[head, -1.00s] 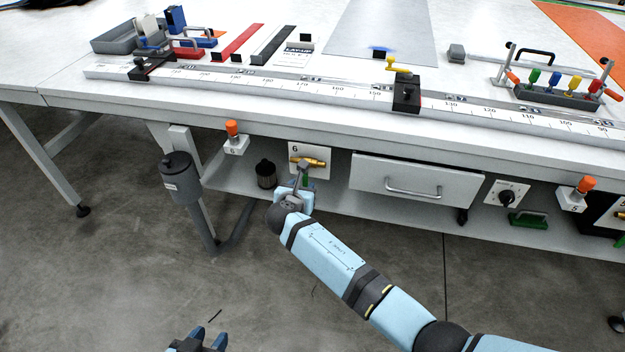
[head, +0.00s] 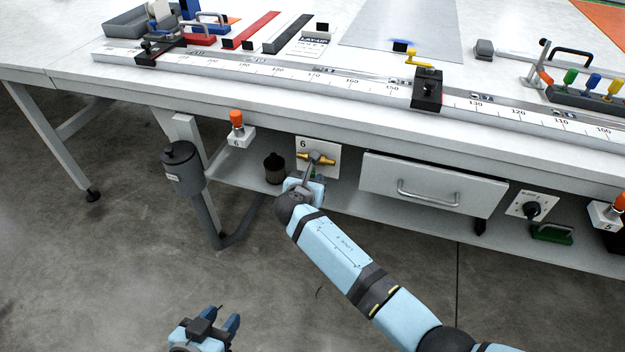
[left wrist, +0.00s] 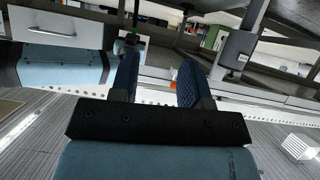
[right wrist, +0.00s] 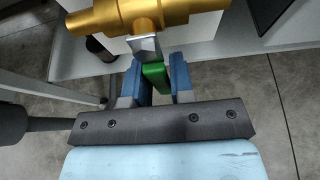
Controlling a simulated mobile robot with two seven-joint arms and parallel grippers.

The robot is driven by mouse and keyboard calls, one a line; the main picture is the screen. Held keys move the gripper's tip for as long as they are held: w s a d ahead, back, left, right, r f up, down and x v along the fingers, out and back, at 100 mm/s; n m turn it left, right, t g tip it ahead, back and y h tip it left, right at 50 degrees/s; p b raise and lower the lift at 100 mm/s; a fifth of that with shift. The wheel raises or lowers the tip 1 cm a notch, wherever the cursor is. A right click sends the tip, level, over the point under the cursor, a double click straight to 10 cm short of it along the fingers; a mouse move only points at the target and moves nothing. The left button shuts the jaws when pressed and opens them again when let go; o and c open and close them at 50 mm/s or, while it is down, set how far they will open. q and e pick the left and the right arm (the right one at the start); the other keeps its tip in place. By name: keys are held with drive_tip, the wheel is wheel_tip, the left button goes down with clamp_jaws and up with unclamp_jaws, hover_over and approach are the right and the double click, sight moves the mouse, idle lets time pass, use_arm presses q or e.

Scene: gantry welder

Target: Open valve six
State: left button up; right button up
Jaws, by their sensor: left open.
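Valve six is a brass valve (head: 318,158) on a white plate marked 6 (head: 303,144), below the table's front edge. In the right wrist view its brass body (right wrist: 150,14) lies across the top, and a lever with a green grip (right wrist: 155,76) hangs down from it. My right gripper (right wrist: 160,74) has its blue fingers closed on either side of the green grip. In the head view my right wrist hides most of the lever. My left gripper (head: 213,328) is open and empty, low above the floor and away from the valve.
A drawer (head: 432,184) with a bar handle is right of the valve. An orange-topped device marked 6 (head: 237,130), a dark cylinder (head: 275,168) and a grey canister (head: 183,168) are to its left. A shelf (head: 235,172) runs below. Open floor lies in front.

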clamp_jaws()
drive_tip(key=m+y, duration=0.1)
drive_tip(key=a+m+t+y, duration=0.1)
drive_tip(key=m, duration=0.1)
drive_tip(key=w+a+m+y+p, duration=0.1)
drive_tip(key=shift+a+r, duration=0.15)
drive_tip(key=shift+r, duration=0.25)
use_arm(q)
drive_tip(key=shift+r, duration=0.2)
use_arm(e)
drive_tip(key=shift+a+r+m+t, duration=0.1)
drive_tip(key=shift+r+m+t, duration=0.05)
drive_tip(key=shift+m+t, duration=0.2)
use_arm(q)
drive_tip(key=shift+f, duration=0.1)
use_arm(e)
drive_tip(key=shift+o, duration=2.4)
unclamp_jaws()
use_arm(q)
drive_tip(key=shift+f, duration=0.1)
